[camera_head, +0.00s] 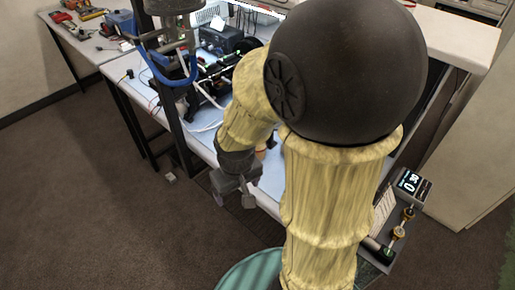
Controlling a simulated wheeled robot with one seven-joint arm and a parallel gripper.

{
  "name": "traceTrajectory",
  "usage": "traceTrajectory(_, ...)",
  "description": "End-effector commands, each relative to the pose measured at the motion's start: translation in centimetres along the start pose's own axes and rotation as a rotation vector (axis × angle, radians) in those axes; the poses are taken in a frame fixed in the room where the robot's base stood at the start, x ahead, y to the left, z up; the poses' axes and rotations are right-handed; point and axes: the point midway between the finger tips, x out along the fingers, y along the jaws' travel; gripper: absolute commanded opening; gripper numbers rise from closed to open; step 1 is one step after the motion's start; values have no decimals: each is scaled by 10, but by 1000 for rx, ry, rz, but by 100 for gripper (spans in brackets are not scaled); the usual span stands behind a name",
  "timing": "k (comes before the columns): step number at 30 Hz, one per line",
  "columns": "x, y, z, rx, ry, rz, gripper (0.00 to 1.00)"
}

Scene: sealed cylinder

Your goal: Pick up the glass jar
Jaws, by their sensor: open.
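I cannot make out a glass jar for certain in the head view; my arm covers much of the workbench and may hide it. My gripper (234,199) is at the front edge of the workbench (203,147), pointing down. Its two fingers are apart, and I see nothing between them. A small orange-brown object (262,152) shows partly behind my arm, just right of the gripper; I cannot tell what it is.
Dark equipment (222,42) with cables crowds the back of the bench, beside a dark upright post (165,90). A device with a lit display (412,183) stands at right. Another table (88,40) with tools is at upper left. Carpet (90,200) at left is mostly clear.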

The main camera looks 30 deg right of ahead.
Motion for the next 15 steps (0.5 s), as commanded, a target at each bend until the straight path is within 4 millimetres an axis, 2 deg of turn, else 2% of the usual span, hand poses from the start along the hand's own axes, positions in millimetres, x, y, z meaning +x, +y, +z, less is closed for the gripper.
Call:
traceTrajectory(4, 30, -3, 7, -239, -192, 61, 84)
traceTrajectory(8, 55, 6, 10, -508, -408, 170, 84)
traceTrajectory(11, 69, 17, 4, -707, -568, 282, 84)
traceTrajectory(15, 84, 31, -19, -967, -781, 478, 84)
